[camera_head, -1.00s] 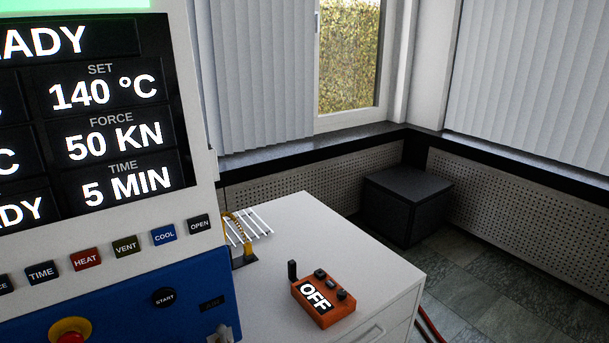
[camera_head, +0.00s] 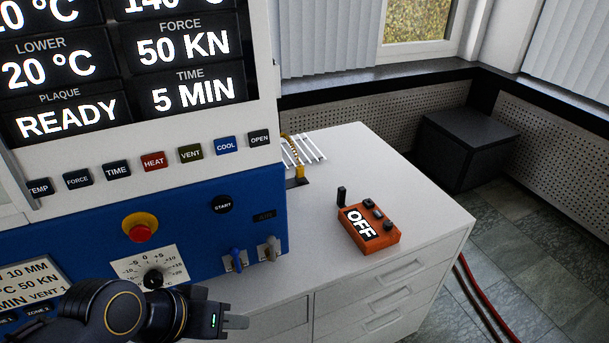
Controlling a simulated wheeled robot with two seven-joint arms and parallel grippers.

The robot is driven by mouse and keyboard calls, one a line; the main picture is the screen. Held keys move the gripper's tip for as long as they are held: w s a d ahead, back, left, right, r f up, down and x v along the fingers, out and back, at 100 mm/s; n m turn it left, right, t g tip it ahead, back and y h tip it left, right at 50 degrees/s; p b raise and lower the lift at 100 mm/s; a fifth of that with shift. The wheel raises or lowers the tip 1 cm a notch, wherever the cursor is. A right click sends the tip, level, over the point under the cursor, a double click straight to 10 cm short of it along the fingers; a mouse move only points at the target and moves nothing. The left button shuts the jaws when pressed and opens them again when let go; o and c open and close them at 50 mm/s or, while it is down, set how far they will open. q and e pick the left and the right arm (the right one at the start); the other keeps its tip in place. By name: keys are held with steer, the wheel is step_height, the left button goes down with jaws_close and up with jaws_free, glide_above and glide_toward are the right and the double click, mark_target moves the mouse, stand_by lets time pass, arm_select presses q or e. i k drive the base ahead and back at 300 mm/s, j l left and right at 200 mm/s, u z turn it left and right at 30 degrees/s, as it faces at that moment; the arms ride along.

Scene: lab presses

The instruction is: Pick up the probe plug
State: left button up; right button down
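I cannot say for sure which thing is the probe plug. A small yellow-and-black piece (camera_head: 297,165) stands on a dark base at the back left of the white cabinet top, beside the press. A blue fitting (camera_head: 237,260) and a grey fitting (camera_head: 270,249) sit low on the press's blue panel. My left gripper (camera_head: 238,322) is at the bottom of the head view, in front of the press and below these fittings, apart from them. Its fingers show edge-on, so their opening is hidden. My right gripper is out of view.
An orange box marked OFF (camera_head: 369,228) with a short black upright stub lies on the white cabinet top (camera_head: 420,200). White rods (camera_head: 308,147) lie at the back. The press (camera_head: 200,185) fills the left side. Red hoses (camera_head: 482,297) run beside the cabinet.

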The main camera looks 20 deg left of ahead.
mark_target(299, 170)
steer(key=i+l, duration=0.1)
steer(key=i+l+u, duration=0.15)
steer(key=i+u, duration=0.2)
steer(key=i+l+u, duration=0.35)
steer(key=k+j+u, duration=0.1)
steer(key=u, duration=1.4)
